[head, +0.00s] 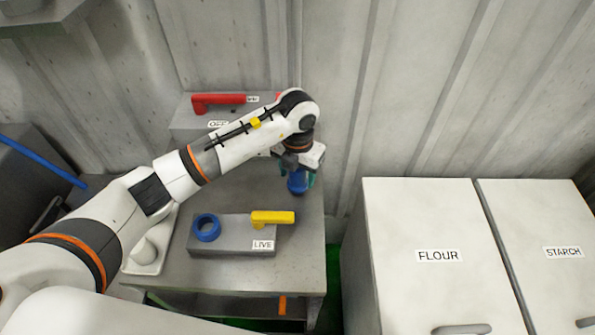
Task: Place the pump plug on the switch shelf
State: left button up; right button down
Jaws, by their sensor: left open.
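A blue plug-like piece (298,183), which looks like the pump plug, is at the right rear of the grey metal shelf (305,225). My left gripper (300,172) is right above and around it, with the jaws open. Teal parts show beside the blue piece. The wrist hides most of the fingers, so I cannot tell whether they touch it. A grey switch box labelled LIVE (232,243) has a yellow handle (273,217) and a blue ring socket (207,228). My right gripper is not in view.
Behind my left arm is a second switch box (187,118) with a red handle (218,102). White bins labelled FLOUR (400,220) and STARCH (535,215) stand at right. A corrugated wall (410,80) closes the back. Bare shelf top lies right of the LIVE box.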

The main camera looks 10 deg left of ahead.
pick_arm(q)
jog(key=shift+r, duration=0.25)
notch_tip(320, 180, up, 10)
jog(key=b, duration=0.3)
jog(key=shift+r, duration=0.9)
